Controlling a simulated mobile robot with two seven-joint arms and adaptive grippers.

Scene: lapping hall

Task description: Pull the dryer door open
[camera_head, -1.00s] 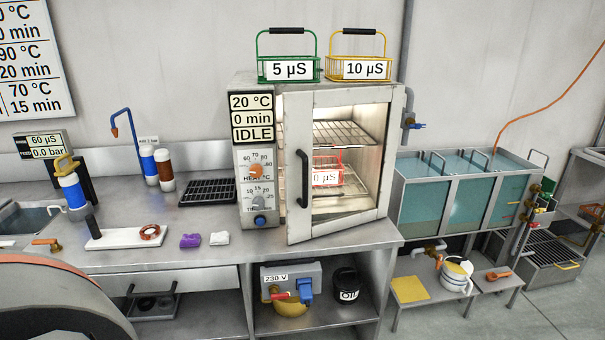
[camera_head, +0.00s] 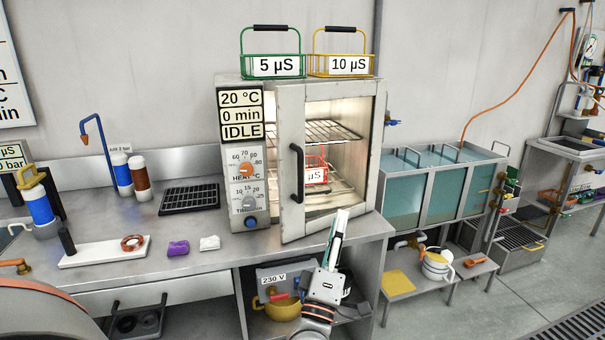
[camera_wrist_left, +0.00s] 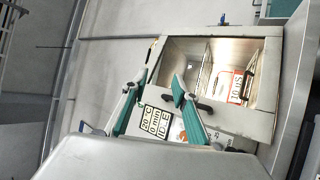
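The dryer (camera_head: 245,155) stands on the steel bench, its panel reading 20 °C, 0 min, IDLE. Its framed glass door (camera_head: 291,215) looks slightly ajar, the handle-side edge standing out from the front. The black upright handle (camera_head: 297,172) is on the door's left side. Racks and a red-rimmed basket (camera_head: 316,174) show inside. My left gripper (camera_head: 339,216) is in front of the bench, below and right of the handle. In the left wrist view its teal-edged fingers (camera_wrist_left: 159,78) are apart and empty, with the handle (camera_wrist_left: 203,104) beyond them. My right gripper is out of view.
A green basket (camera_head: 272,66) and a yellow basket (camera_head: 341,65) stand on the dryer. Left on the bench are a black grid (camera_head: 190,198), a purple lump (camera_head: 178,248) and bottles. Water tanks (camera_head: 440,192) stand right. A mug (camera_head: 436,265) is on a low stand.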

